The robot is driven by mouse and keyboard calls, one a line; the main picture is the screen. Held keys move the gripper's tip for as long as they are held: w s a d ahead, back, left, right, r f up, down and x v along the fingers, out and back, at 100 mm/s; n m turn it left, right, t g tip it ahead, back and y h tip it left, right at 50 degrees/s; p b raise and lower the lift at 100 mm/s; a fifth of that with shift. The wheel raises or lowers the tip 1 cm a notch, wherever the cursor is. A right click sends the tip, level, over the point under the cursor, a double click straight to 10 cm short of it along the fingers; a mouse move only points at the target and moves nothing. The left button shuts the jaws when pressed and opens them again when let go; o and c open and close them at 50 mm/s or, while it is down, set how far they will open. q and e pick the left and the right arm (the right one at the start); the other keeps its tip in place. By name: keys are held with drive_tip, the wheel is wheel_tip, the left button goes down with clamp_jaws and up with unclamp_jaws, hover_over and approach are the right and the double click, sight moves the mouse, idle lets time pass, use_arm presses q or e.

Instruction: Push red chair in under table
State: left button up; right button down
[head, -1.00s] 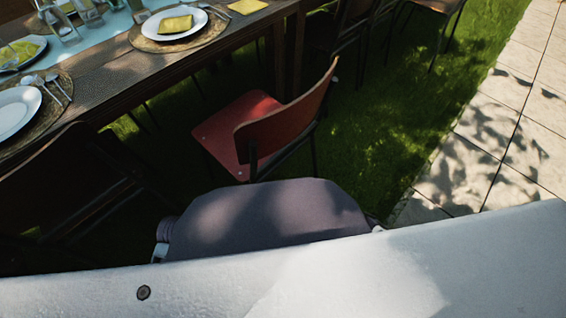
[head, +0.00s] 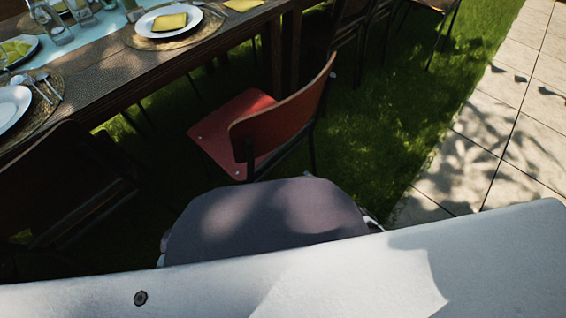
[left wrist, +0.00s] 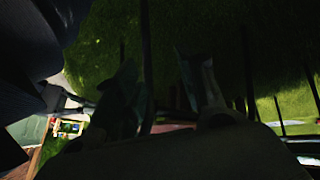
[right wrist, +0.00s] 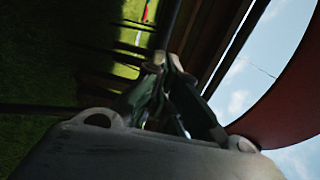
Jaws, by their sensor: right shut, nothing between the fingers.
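The red chair (head: 285,125) stands upright on the grass at the long side of the dark wooden table (head: 105,88) in the head view. Its seat front is close to the table edge, and its backrest is out from the table. A curved red panel (right wrist: 285,105), probably part of this chair, fills the right side of the right wrist view. My right gripper (right wrist: 168,64) is shut and empty, beside that red panel; contact cannot be told. My left gripper (left wrist: 165,75) is in deep shade, its fingers apart with nothing seen between them. Neither gripper shows in the head view.
A dark chair (head: 65,200) stands at the left along the table, and other dark chairs (head: 370,25) are beyond the red one. Plates (head: 168,20), glasses and napkins are on the table. Grass (head: 385,130) and stone paving (head: 490,125) are open to the right.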

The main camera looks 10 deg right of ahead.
use_arm(q)
drive_tip(key=shift+w+d+f+t+b, duration=0.15)
drive_tip(key=shift+f+b, duration=0.25)
drive_tip(key=shift+f, duration=0.4)
drive_tip(key=shift+s+d+f+t+b, duration=0.15)
drive_tip(key=shift+f+b, duration=0.25)
drive_tip(key=shift+f, duration=0.4)
use_arm(e)
drive_tip(key=x, duration=0.8)
drive_tip(key=shift+w+a, duration=0.25)
drive_tip(key=shift+w, duration=0.05)
use_arm(q)
drive_tip(key=shift+w+a, duration=0.15)
drive_tip(key=shift+w, duration=0.05)
use_arm(e)
drive_tip(key=shift+w+a, duration=0.1)
